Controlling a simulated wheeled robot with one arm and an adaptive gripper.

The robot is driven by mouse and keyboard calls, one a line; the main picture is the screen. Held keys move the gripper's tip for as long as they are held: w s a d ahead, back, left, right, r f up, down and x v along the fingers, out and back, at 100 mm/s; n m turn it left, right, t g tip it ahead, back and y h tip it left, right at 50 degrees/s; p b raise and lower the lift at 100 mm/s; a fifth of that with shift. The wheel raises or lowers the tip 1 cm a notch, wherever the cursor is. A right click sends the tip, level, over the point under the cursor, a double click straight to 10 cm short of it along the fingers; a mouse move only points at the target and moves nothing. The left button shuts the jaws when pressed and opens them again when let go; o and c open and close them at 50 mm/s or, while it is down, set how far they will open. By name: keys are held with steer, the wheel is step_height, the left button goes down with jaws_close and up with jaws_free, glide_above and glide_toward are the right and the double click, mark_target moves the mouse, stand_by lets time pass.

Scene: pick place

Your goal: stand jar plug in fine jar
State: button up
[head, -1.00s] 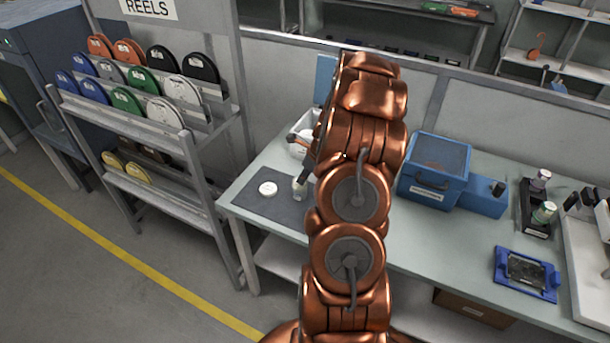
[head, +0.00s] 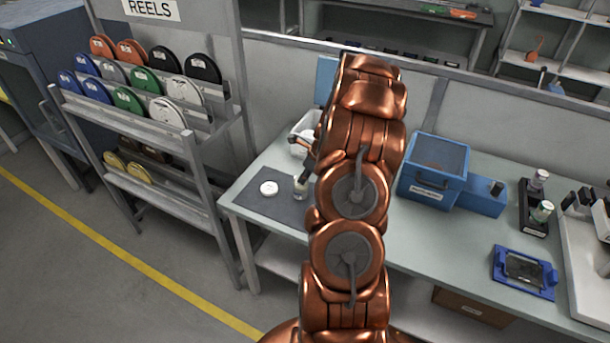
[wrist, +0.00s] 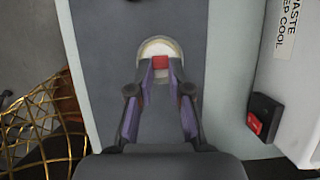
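My gripper (wrist: 160,67) points down over the dark mat (wrist: 120,60). Its two fingers converge on a small red piece (wrist: 160,62), which looks like the jar plug, held between the tips. A pale round thing with a tan rim (wrist: 152,46) lies just beyond the tips in the wrist view, partly covered by them. I cannot tell for sure whether it is the jar's mouth. In the head view a small clear jar (head: 300,189) stands on the mat beside my arm, which hides most of the gripper. Contact between plug and jar cannot be seen.
A white disc (head: 269,188) lies on the mat left of the jar. A blue box (head: 433,170) stands to the right. A reel rack (head: 190,150) stands left of the bench.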

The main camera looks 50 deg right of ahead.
steer(key=o, duration=0.3)
steer(key=shift+s+a+f, duration=0.25)
steer(key=shift+a+f, duration=0.05)
steer(key=shift+f, duration=0.25)
steer(key=shift+s+a+f, duration=0.2)
steer(key=shift+a+f, duration=0.1)
steer(key=shift+f, duration=0.25)
steer(key=shift+o, duration=0.7)
steer(key=shift+w+d+f, duration=0.1)
steer(key=shift+d+f, duration=0.05)
steer(key=shift+d, duration=0.05)
steer(key=shift+d+f, duration=0.1)
steer(key=shift+d, duration=0.3)
steer(key=shift+w+a+r, duration=0.2)
steer(key=shift+w+r, duration=0.05)
steer(key=shift+r, duration=0.35)
steer(key=shift+d+r, duration=0.15)
steer(key=shift+d, duration=0.1)
steer(key=c, duration=0.4)
steer(key=shift+o, duration=0.2)
steer(key=shift+r, duration=0.15)
